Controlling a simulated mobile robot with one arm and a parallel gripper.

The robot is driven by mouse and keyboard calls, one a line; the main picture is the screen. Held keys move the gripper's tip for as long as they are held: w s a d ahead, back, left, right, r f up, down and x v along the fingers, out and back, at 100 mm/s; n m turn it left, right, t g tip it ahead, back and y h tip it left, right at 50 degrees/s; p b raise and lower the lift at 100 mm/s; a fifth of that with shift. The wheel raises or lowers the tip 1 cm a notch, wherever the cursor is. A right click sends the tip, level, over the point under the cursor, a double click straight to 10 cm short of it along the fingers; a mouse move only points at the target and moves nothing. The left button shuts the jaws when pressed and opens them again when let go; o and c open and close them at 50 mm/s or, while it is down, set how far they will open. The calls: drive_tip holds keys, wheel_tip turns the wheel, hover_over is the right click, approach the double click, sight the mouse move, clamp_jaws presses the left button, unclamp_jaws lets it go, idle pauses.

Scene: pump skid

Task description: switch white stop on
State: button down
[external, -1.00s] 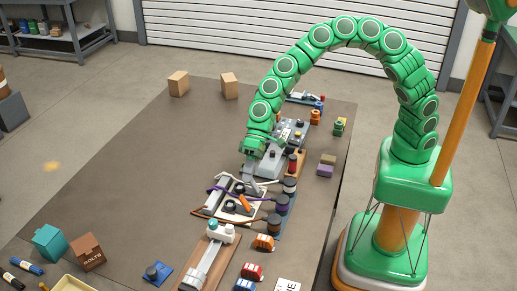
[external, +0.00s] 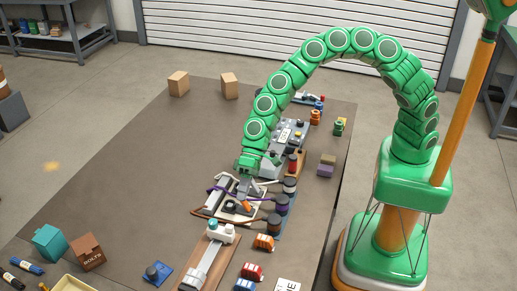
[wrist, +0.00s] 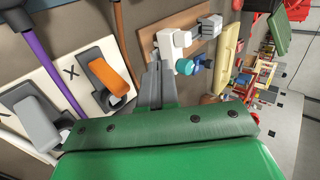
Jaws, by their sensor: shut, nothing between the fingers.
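A brown board (external: 194,272) at the front carries a white block (external: 227,235) with a white knob (external: 229,229) and a teal knob (external: 213,224). In the wrist view the white knob (wrist: 181,38) and teal knob (wrist: 188,65) lie beyond my fingertips. I cannot tell for sure which part is the white stop. My gripper (external: 244,189) is shut and empty, low over the neighbouring white panel. In the wrist view its fingertips (wrist: 157,68) point toward the white block, apart from it. An orange lever (wrist: 109,78) and a grey lever (wrist: 36,122) stand on white plates to their left.
Purple (wrist: 50,60) and brown (wrist: 120,45) cables cross the panel near my gripper. Dark cylinders (external: 281,205) stand to its right. A blue block with a dark knob (external: 158,272) lies left of the brown board. The table's left side is mostly clear.

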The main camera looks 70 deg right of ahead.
drive_tip(key=x, duration=0.6)
drive_tip(key=shift+a+r, duration=0.35)
drive_tip(key=shift+r, duration=0.1)
drive_tip(key=shift+w+a, duration=0.1)
drive_tip(key=shift+a, duration=1)
drive_tip(key=a, duration=1.2)
drive_tip(key=shift+a+r, duration=0.15)
drive_tip(key=shift+a, duration=0.4)
drive_tip(key=shift+s, duration=0.2)
